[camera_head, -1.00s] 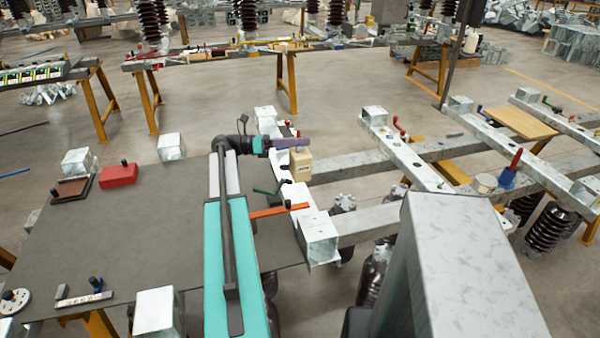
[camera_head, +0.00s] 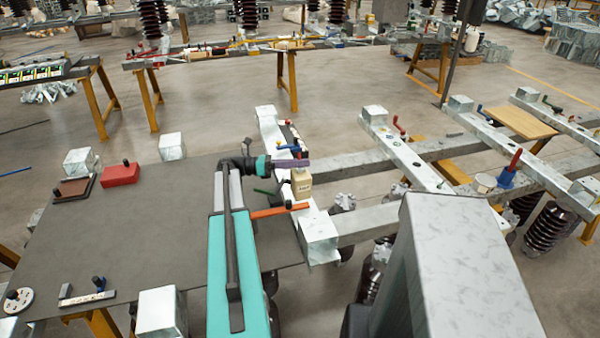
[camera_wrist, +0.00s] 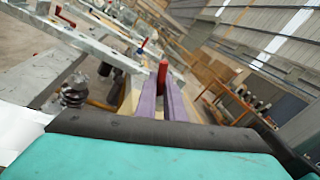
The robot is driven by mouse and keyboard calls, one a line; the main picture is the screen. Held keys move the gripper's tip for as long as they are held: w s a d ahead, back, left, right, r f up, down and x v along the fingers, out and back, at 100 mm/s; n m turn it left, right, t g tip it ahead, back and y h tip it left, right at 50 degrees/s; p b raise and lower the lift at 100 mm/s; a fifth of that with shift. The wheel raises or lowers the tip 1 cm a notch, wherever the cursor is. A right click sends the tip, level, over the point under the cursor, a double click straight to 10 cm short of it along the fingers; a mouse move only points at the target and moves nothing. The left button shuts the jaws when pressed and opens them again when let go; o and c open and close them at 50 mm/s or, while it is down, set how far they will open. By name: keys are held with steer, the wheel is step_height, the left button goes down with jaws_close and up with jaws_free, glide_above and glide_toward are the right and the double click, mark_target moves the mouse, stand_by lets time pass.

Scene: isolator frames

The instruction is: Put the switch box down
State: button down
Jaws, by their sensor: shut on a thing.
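The switch box (camera_head: 301,184) is a small beige box with a red lever on top. It hangs upright under my gripper (camera_head: 297,162), at the pale steel beam beyond the grey table. In the wrist view my purple fingers (camera_wrist: 163,98) are shut around the red lever (camera_wrist: 162,74). Part of the beige box shows below and beside the fingers, and the rest is hidden by them. I cannot tell whether its underside touches the beam.
The steel beam (camera_head: 318,229) carries small levers and an orange bar (camera_head: 279,211) close by. The grey table (camera_head: 150,235) holds a red box (camera_head: 121,174) at its far left; its middle is clear. A second beam (camera_head: 405,158) runs to the right.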

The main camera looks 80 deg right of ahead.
mark_target(300, 172)
steer(key=shift+f+p, duration=0.35)
steer(key=shift+f, duration=1.55)
steer(key=c, duration=1.9)
jaws_free()
steer(key=shift+f, duration=0.1)
steer(key=shift+o, duration=0.2)
steer(key=b+v, duration=0.3)
steer(key=v, duration=0.9)
